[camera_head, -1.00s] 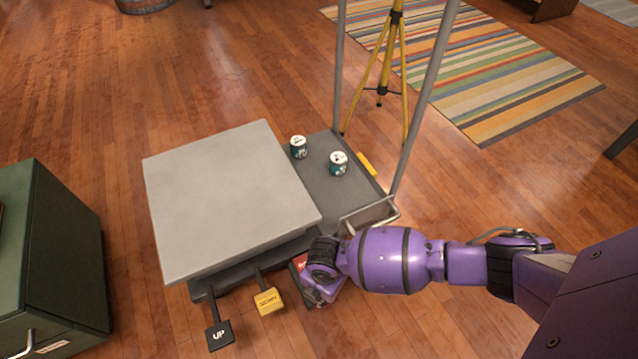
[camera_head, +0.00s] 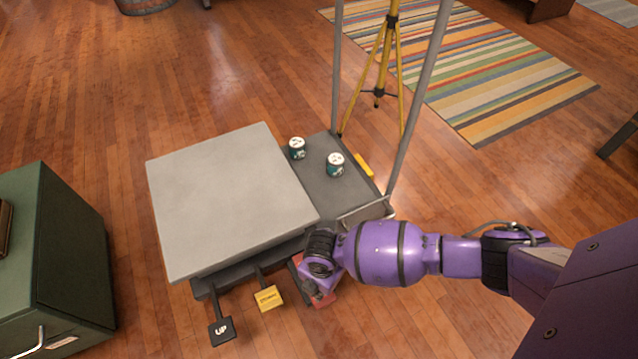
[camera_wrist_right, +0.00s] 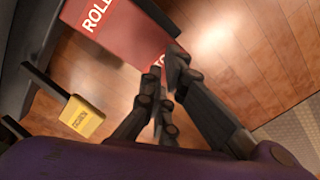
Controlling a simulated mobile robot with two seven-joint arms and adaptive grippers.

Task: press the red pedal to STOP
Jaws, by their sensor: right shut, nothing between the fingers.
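The red pedal (camera_head: 324,299) is at the front right of the grey lift table (camera_head: 230,200), right of the yellow DOWN pedal (camera_head: 268,298) and the black UP pedal (camera_head: 221,331). My right wrist hides much of it in the head view. In the right wrist view a red surface (camera_wrist_right: 112,38) shows white lettering, partly cut off and partly covered. My right gripper (camera_wrist_right: 163,62) is shut and empty, with its fingertips at the near edge of that red surface. I cannot tell whether they touch it. My left gripper is out of view.
Two small cans (camera_head: 335,165) stand on the dark platform behind the lift top, by upright grey posts (camera_head: 418,95). A yellow tripod (camera_head: 385,65) stands behind. A green cabinet (camera_head: 75,250) is at the left. Wooden floor in front is clear.

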